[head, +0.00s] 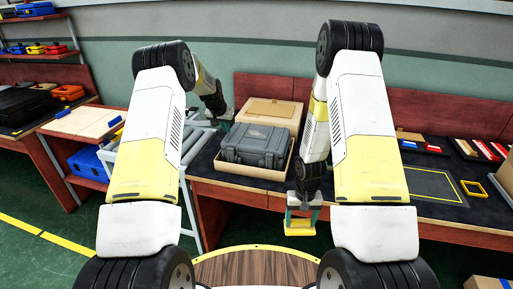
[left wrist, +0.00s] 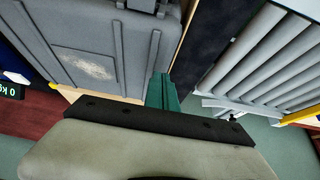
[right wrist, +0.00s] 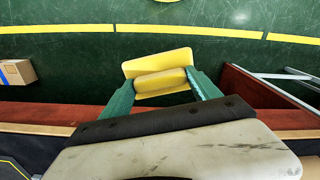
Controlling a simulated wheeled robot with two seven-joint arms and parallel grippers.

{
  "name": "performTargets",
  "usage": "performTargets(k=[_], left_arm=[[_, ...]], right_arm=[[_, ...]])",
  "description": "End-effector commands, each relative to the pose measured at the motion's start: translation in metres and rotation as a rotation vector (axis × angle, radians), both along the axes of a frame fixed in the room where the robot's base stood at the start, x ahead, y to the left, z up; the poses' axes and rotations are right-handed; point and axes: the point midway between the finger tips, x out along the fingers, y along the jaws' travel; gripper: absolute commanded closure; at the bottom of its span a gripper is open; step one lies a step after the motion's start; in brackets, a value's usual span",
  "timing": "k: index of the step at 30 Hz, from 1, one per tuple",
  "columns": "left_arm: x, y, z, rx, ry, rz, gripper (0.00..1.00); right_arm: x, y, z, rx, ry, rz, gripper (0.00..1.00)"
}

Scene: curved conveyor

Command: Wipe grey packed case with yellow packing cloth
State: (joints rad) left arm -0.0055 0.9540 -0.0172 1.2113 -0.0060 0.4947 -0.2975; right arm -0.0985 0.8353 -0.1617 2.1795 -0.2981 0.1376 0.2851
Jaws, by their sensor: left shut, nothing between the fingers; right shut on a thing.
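The grey packed case (head: 255,147) sits closed in a shallow cardboard tray (head: 243,172) on the dark worktop. In the left wrist view the grey case (left wrist: 70,45) shows a pale smudge (left wrist: 88,66) on its surface. My left gripper (head: 225,117) is shut and empty, beside the left back of the case; its green fingers (left wrist: 160,90) are together. My right gripper (head: 302,208) is shut on the yellow packing cloth (head: 300,227), in front of the table edge and right of the case. The cloth (right wrist: 158,72) looks like a thick yellow pad between the green fingers.
A closed cardboard box (head: 270,110) stands behind the case. A roller conveyor (head: 195,145) lies left of the table. Yellow frame (head: 474,191) and small red and white items (head: 487,150) lie at the right. The worktop right of the tray is partly hidden by my right arm.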

Motion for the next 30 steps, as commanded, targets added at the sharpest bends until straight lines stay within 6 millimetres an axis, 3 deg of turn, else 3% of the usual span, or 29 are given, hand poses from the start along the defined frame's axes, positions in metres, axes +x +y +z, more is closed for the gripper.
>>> performTargets(k=[30], left_arm=[[-0.0001, 0.0, -0.0086, 0.0, 0.001, 0.0, 1.0]], right_arm=[[0.0, 0.0, 0.0, 0.0, 0.0, 0.0, 0.61]])
